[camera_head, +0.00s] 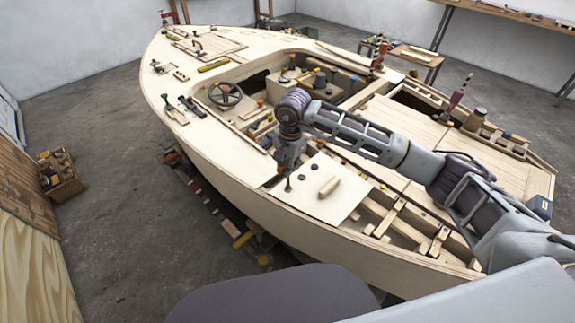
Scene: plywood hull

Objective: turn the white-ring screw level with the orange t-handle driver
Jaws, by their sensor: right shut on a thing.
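My right gripper (288,170) reaches in from the right and points down over the near edge of the hull, above the left corner of a pale plywood panel (322,206). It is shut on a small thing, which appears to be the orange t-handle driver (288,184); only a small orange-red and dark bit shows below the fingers. Small dark round fittings (301,177) sit on the panel just right of the gripper. The white-ring screw cannot be told apart at this size. My left gripper is out of view.
A pale wooden block (330,187) lies on the panel. The open cockpit with a steering wheel (225,94) lies behind. Loose tools (190,106) lie on the left deck. Open ribs (405,228) run right of the panel. A wooden crate (60,174) stands on the floor at left.

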